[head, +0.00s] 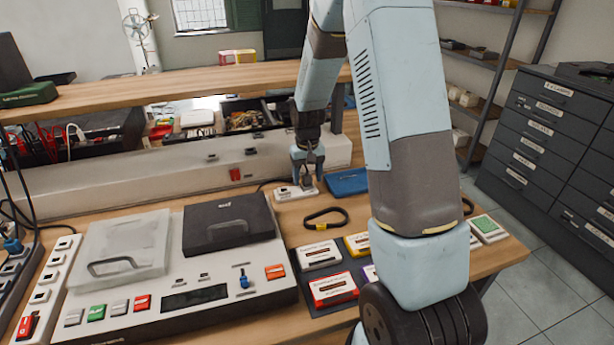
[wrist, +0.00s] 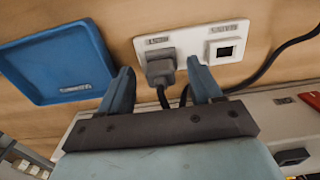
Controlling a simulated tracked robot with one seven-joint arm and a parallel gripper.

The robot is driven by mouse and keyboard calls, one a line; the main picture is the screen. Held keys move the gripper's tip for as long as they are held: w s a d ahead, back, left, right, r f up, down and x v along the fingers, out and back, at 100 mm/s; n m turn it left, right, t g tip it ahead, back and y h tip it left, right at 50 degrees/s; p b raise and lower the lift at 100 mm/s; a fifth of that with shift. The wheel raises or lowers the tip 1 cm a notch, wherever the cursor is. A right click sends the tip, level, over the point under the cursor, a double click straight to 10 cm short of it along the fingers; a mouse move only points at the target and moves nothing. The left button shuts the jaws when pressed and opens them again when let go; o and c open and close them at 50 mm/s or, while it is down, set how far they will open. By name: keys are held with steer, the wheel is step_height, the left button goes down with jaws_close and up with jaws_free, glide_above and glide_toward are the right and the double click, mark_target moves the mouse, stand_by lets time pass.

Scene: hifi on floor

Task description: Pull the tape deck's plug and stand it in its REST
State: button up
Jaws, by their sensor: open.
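The white two-place plate (wrist: 208,42) lies on the wooden bench. A dark grey plug (wrist: 161,71) sits in its left place in the wrist view. The right place is an empty dark opening (wrist: 225,51). Both places have labels too small to read, so I cannot tell which is the REST. My gripper (wrist: 159,68) is open, its fingers on either side of the plug; contact is unclear. In the head view my gripper (head: 308,165) is over the plate (head: 287,193). The tape deck (head: 200,296) is at front left, with a dark lid.
A blue tray (wrist: 58,64) lies beside the plate. A black cable (wrist: 285,52) runs past my right finger. A black loop with a yellow tag (head: 326,219) and several boxed cassettes (head: 333,289) lie nearer. A white power strip (head: 47,280) is at far left.

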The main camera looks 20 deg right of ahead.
steer(key=shift+r, duration=0.1)
step_height(320, 180, up, 18)
steer(key=shift+r, duration=0.25)
stand_by(1.2)
stand_by(1.3)
